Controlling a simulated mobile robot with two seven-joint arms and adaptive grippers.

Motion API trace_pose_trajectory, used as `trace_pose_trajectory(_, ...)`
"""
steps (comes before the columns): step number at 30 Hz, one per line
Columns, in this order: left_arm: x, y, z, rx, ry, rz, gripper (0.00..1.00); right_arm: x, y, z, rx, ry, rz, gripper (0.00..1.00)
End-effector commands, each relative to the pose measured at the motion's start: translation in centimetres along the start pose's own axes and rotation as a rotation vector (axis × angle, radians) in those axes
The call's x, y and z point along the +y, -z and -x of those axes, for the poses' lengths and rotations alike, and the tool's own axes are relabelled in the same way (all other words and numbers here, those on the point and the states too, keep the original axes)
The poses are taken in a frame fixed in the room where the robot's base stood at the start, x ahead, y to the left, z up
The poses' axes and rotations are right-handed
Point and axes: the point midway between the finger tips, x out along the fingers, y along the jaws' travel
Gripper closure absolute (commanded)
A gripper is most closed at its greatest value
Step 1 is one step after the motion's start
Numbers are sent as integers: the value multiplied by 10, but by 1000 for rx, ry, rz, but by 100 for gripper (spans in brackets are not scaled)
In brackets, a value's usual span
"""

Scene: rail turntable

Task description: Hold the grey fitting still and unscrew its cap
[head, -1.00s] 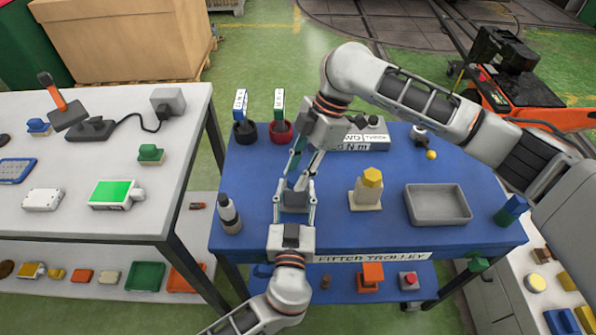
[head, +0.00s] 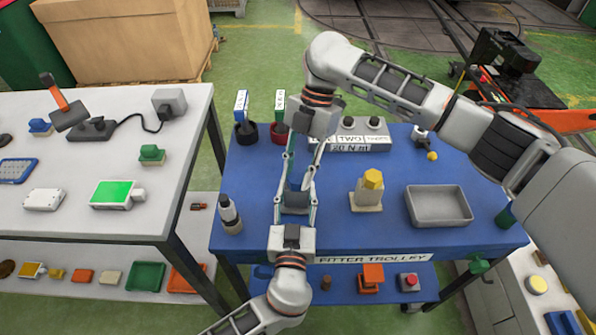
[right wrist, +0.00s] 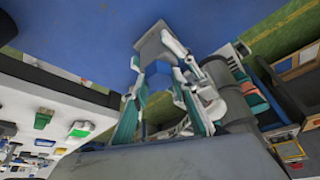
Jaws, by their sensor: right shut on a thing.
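The grey fitting (head: 294,199) stands near the front left of the blue trolley top. My left gripper (head: 295,208) reaches in from the front edge, its fingers closed along both sides of the fitting. My right gripper (head: 299,181) comes down from above, shut on the fitting's blue cap (head: 296,183), which its fingers largely hide. In the right wrist view the grey fitting (right wrist: 153,46) and the blue cap (right wrist: 181,75) show beyond the right fingers. Whether the cap is loose on the fitting cannot be told.
A yellow-topped part (head: 372,181) and an empty grey tray (head: 440,206) stand to the right. Two tagged cups (head: 246,133) and a labelled grey box (head: 359,137) are behind. A white bench (head: 90,210) is farther left.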

Motion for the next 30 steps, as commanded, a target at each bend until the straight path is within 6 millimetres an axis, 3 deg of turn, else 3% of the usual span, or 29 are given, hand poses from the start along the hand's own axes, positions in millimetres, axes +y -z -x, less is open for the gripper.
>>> trace_pose_trajectory(12,0,1,0,2,1,-1,98,2,-2,-1,-6,193,446,95)
trace_pose_trajectory(20,0,1,0,3,0,0,98,1,-3,-2,-5,205,477,95)
trace_pose_trajectory(21,0,1,0,3,0,0,98,1,-3,-2,-5,205,477,70)
trace_pose_trajectory(23,0,1,0,3,0,0,98,1,-3,-2,-5,205,477,55)
trace_pose_trajectory(30,0,1,0,2,0,0,98,2,-1,-1,-3,202,478,53)
